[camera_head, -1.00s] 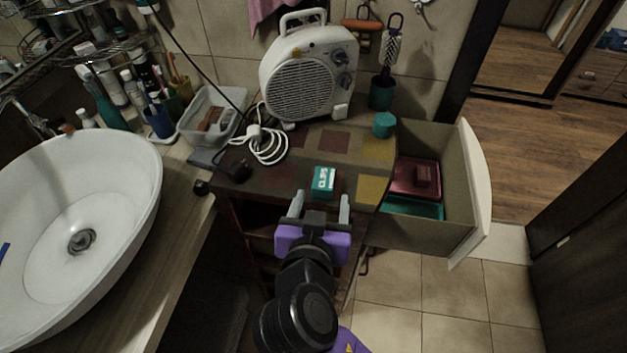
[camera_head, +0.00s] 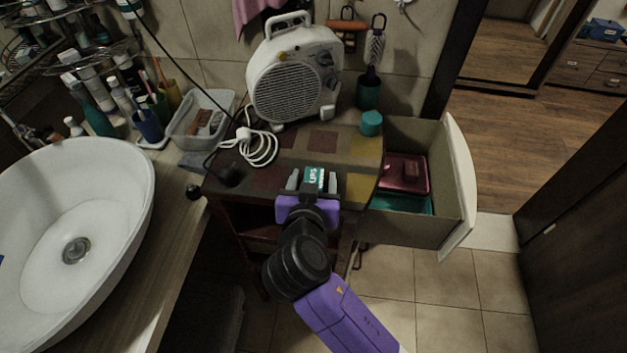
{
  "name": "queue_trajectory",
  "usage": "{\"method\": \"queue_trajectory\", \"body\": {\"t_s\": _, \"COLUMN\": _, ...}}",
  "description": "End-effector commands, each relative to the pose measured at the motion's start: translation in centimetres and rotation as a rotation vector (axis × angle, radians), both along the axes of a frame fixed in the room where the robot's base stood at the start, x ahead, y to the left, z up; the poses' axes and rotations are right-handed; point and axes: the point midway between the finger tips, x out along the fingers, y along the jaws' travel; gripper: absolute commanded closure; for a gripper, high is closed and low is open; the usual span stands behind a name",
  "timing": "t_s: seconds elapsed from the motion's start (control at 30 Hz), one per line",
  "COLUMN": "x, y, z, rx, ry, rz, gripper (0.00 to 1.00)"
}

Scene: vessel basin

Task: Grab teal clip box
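The teal clip box (camera_head: 315,178), with white lettering, sits on the front part of the patterned cabinet top (camera_head: 268,178). My gripper (camera_head: 312,181) reaches in from the front, with one grey finger to the left of the box and one to its right. The fingers are apart and the box lies between them. I cannot tell whether either finger touches the box. The lower edge of the box is partly hidden by the purple gripper body.
A white fan heater (camera_head: 294,78) stands behind, with a coiled white cable (camera_head: 259,150) to the left. A teal round jar (camera_head: 371,123) stands at the back right. An open drawer (camera_head: 454,190) juts out to the right. A white basin (camera_head: 75,215) is at left.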

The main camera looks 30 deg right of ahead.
Motion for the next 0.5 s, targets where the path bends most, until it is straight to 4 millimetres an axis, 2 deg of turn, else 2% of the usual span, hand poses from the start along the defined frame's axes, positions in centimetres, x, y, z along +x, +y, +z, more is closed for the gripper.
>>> {"method": "queue_trajectory", "body": {"t_s": 0.03, "x": -0.02, "y": 0.01, "z": 0.01, "rx": 0.0, "ry": 0.0, "rz": 0.0, "gripper": 0.52}}
{"method": "queue_trajectory", "body": {"t_s": 0.27, "x": -0.02, "y": 0.02, "z": 0.01, "rx": 0.0, "ry": 0.0, "rz": 0.0, "gripper": 0.97}}
{"method": "queue_trajectory", "body": {"t_s": 0.3, "x": -0.02, "y": 0.02, "z": 0.03, "rx": 0.0, "ry": 0.0, "rz": 0.0, "gripper": 1.0}}
{"method": "queue_trajectory", "body": {"t_s": 0.5, "x": -0.03, "y": 0.02, "z": 0.06, "rx": 0.0, "ry": 0.0, "rz": 0.0, "gripper": 1.0}}
